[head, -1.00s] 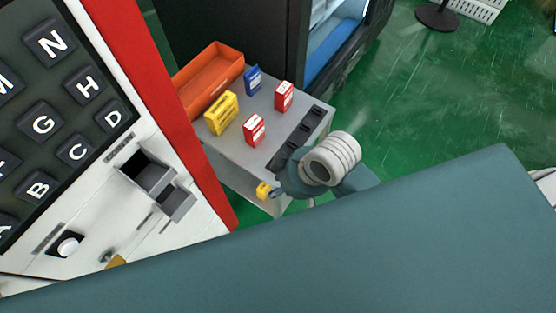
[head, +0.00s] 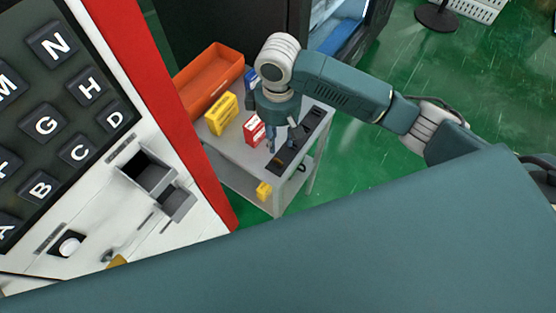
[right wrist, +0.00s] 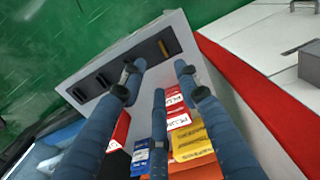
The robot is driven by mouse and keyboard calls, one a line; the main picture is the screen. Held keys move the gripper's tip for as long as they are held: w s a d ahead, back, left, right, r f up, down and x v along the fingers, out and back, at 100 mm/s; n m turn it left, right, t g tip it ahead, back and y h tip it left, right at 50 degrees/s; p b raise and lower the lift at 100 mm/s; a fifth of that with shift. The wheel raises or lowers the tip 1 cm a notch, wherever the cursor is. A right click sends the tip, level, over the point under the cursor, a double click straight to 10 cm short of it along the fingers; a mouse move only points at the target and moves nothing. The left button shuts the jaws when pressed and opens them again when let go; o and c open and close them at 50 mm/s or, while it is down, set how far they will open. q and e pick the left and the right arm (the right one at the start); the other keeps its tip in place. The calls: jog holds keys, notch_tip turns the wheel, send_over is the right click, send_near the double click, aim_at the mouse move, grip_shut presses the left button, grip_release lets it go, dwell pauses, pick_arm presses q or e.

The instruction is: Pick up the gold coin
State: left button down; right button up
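The gold coin shows as a small gold strip (right wrist: 165,48) in the end slot of a black slotted holder (right wrist: 121,67) in the right wrist view. In the head view it is a faint gold spot (head: 281,161) at the holder's near end. My right gripper (head: 282,146) points down over the grey cart, beside the holder. In the right wrist view its fingers (right wrist: 157,75) are spread with nothing between them. The coin lies beyond the fingertips, apart from them. My left gripper is not in view.
The cart (head: 236,152) also carries an orange bin (head: 208,82), a yellow box (head: 222,114), red boxes (head: 254,131) and a blue box (head: 250,76). A small yellow item (head: 264,190) is on its lower shelf. A red-edged keypad machine (head: 174,110) stands close left.

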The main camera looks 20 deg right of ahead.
aim_at(278, 162)
notch_tip(278, 162, down, 3)
jog(key=shift+r, duration=0.1)
jog(key=f+p, duration=0.1)
jog(key=f, duration=0.1)
jog(key=s+f+p, duration=0.1)
jog(key=f, duration=0.1)
jog(key=shift+a+f, duration=0.1)
jog(key=shift+f, duration=0.55)
grip_shut()
